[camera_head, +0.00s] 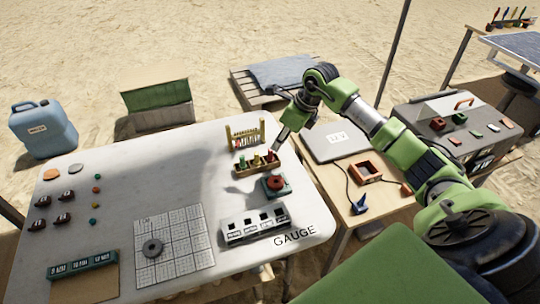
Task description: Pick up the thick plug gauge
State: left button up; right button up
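A small wooden rack (243,172) near the right edge of the white table holds upright plug gauges with coloured handles. They include a green one (243,161), a yellow one (256,159) and a red one (271,156). I cannot tell from here which is the thick one. My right gripper (277,147) points down just above the rack's right end, close to the red-handled gauge. Its fingers are too small to tell whether they are open or touching it. My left gripper is not in view.
Beside the rack stand a yellow-framed stand (243,134) behind and a teal block with a red ring (275,185) in front. A white slotted holder (254,225) and a gridded sheet (172,245) lie nearer. A side table (345,190) adjoins on the right.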

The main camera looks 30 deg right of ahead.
aim_at(271, 150)
jog(key=shift+w+a+f, duration=0.1)
jog(key=shift+w+f, duration=0.15)
jog(key=shift+f, duration=0.35)
jog(key=shift+w+a+f, duration=0.1)
jog(key=shift+w+f, duration=0.05)
jog(key=shift+f, duration=0.1)
jog(key=shift+p+x, duration=0.6)
jog(key=shift+x, duration=0.65)
jog(key=shift+w+a+f, duration=0.15)
jog(key=shift+w+f, duration=0.2)
jog(key=shift+f, duration=0.1)
jog(key=shift+w+a+f, duration=0.2)
jog(key=shift+w+f, duration=0.1)
jog(key=shift+f, duration=0.4)
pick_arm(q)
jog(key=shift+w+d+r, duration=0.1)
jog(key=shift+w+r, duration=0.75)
pick_arm(e)
grip_shut()
